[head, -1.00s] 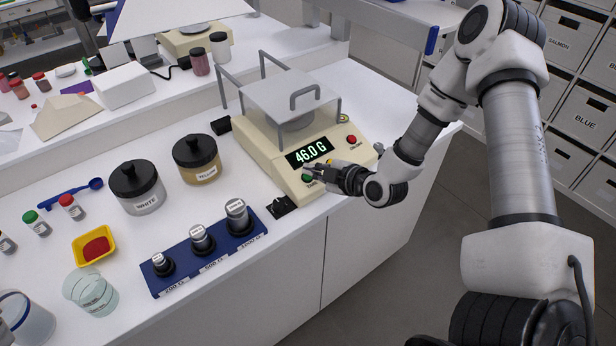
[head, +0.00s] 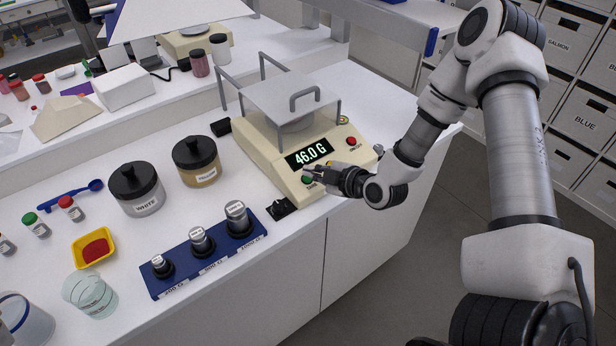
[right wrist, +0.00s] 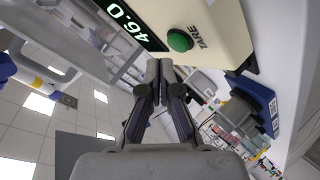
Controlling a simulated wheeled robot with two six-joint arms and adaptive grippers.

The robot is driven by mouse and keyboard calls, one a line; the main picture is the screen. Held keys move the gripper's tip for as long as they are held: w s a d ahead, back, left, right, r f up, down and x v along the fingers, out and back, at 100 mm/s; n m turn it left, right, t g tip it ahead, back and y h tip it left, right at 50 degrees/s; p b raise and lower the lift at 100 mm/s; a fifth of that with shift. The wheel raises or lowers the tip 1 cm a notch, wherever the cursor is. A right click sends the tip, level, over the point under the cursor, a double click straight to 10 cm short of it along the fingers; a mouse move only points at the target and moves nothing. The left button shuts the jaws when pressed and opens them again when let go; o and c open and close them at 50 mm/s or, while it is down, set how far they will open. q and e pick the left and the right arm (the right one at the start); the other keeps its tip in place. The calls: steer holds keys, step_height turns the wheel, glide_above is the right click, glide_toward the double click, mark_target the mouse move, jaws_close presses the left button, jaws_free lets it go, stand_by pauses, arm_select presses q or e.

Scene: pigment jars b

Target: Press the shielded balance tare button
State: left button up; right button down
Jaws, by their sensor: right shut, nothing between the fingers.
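The shielded balance (head: 262,150) is a cream box with a clear shield on top. Its display (head: 309,153) reads 46.0 G. The green tare button (head: 307,179) is on its front, left below the display; a red button (head: 351,141) is at the right. In the right wrist view the tare button (right wrist: 180,40) shows fully, beside the TARE label. My right gripper (head: 309,172) is shut and empty, its tips close to the tare button. In the right wrist view the fingertips (right wrist: 160,68) appear just below the button; contact cannot be made out. My left gripper is not in view.
A blue rack (head: 205,250) with several metal weights stands left of the balance. White (head: 137,188) and yellow (head: 197,160) pigment jars stand behind it. A small black item (head: 282,207) lies at the balance's front left corner. The bench's front edge runs below the balance.

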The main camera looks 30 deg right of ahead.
steer(key=shift+f, duration=0.15)
steer(key=shift+w+f, duration=0.2)
steer(key=shift+f, duration=0.1)
steer(key=shift+w+f+b, duration=0.1)
steer(key=shift+f+b, duration=0.35)
steer(key=shift+b, duration=0.2)
stand_by(0.4)
steer(key=shift+s+r+p, duration=0.35)
steer(key=shift+r+p, duration=0.55)
steer(key=shift+p, duration=0.15)
steer(key=shift+r, duration=0.1)
steer(key=r+p, duration=0.1)
steer(key=p, duration=0.1)
steer(key=s+r+p, duration=0.1)
steer(key=r+p, duration=0.1)
steer(key=s+r+p, duration=0.1)
steer(key=r+p, duration=0.1)
steer(key=shift+r, duration=0.2)
